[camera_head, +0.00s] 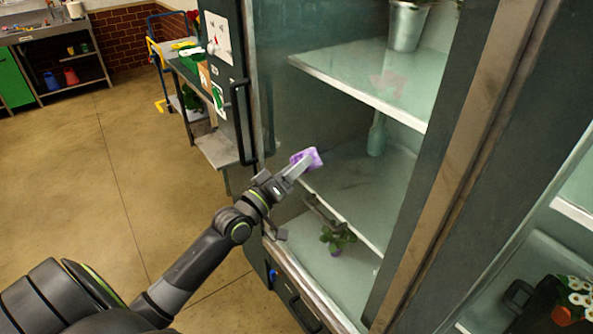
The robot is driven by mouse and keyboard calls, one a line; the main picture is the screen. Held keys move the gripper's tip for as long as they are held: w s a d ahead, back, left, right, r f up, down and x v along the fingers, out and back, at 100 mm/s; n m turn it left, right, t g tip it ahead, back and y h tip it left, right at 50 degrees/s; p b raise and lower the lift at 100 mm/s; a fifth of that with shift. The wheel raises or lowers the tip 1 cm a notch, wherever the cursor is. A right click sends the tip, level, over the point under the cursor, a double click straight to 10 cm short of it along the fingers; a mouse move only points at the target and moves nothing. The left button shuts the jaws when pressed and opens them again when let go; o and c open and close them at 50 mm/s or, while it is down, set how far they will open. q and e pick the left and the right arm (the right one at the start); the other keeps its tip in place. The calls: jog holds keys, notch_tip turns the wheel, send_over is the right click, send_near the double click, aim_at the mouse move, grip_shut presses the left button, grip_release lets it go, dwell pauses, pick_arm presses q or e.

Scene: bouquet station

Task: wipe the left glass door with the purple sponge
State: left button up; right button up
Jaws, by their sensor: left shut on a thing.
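The purple sponge (308,158) is in my left gripper (297,168), which is shut on it. My left arm comes in from the lower left. The sponge is in front of the left glass door (345,165), near its left edge. I cannot tell whether the sponge touches the glass. Dark smudges show around the middle shelf, behind or on the glass. My right gripper is not in view.
Behind the glass are shelves with a metal bucket (405,25), a green bottle (377,135) and a small potted plant (337,238). A black vertical handle (240,122) is on the cabinet's left side. The floor at left (70,190) is clear.

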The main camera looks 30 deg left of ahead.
pick_arm(q)
jog(key=shift+s+a+p, duration=0.15)
jog(key=shift+s+a, duration=0.2)
jog(key=shift+s, duration=0.55)
jog(key=shift+s+a+p, duration=0.2)
jog(key=shift+s+a, duration=0.2)
jog(key=shift+s, duration=0.5)
jog(key=shift+s+a+p, duration=0.15)
jog(key=shift+s+a, duration=0.2)
jog(key=shift+s, duration=0.55)
jog(key=s, duration=0.1)
jog(key=s+a, duration=0.1)
jog(key=shift+s+a, duration=0.1)
jog(key=shift+s, duration=0.3)
